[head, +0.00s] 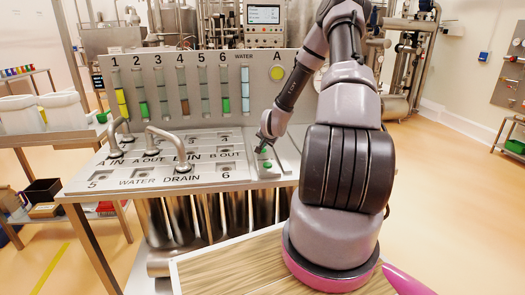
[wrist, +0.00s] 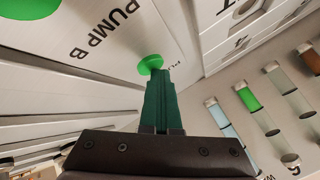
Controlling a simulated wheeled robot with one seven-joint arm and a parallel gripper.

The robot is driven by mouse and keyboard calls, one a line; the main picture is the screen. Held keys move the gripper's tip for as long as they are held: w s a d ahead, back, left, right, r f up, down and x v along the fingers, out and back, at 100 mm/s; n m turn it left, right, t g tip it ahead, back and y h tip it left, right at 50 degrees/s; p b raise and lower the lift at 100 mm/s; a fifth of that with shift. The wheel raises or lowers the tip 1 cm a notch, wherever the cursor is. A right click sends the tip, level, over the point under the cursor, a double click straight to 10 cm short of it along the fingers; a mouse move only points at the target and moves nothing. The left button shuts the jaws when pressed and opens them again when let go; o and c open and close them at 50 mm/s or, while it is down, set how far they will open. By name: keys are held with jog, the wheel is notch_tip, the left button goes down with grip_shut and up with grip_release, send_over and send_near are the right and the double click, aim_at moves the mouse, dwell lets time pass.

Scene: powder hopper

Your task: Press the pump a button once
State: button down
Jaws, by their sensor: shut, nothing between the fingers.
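In the wrist view my gripper (wrist: 160,75) is shut and empty, its green fingers together. Its tips are at a small green round button (wrist: 150,64) on the pale panel, overlapping its edge; I cannot tell whether they touch it or whether it is pressed down. A second green button (wrist: 22,7) shows at the top left, beyond the "PUMP B" label. In the head view my gripper (head: 264,143) is over the panel's right part, with one green button (head: 267,165) visible just nearer.
The sloped panel (head: 225,172) carries bent metal pipes (head: 170,145) on its left. Behind it stands an upright board with several level tubes (head: 206,92) and a yellow disc (head: 277,73) under the letter A. A wooden surface (head: 235,270) lies in front.

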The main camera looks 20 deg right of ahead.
jog(key=shift+r, duration=0.75)
jog(key=shift+r, duration=2.45)
jog(key=shift+r, duration=0.15)
notch_tip(320, 180, up, 9)
jog(key=n, duration=0.2)
send_over(263, 151)
jog(key=s+a, duration=0.2)
jog(key=a, duration=0.3)
jog(key=s+a+r+n+y, duration=0.1)
jog(key=s+a+r, duration=0.25)
jog(key=r, duration=0.25)
jog(key=s+a+r+n, duration=0.2)
jog(key=s+a+r, duration=0.1)
jog(key=s+r, duration=0.25)
jog(key=s+a+r+y, duration=0.1)
jog(key=s+r, duration=0.3)
jog(key=s, duration=0.4)
jog(key=s+a+r+n+g, duration=0.1)
jog(key=s+a+r, duration=0.2)
jog(key=s, duration=0.5)
jog(key=s+a+r+n+y, duration=0.1)
jog(key=s+r, duration=0.3)
jog(key=s, duration=0.4)
jog(key=shift+s+a+r+g+y, duration=0.3)
jog(key=shift+a+r+g, duration=0.1)
jog(key=shift+a, duration=0.3)
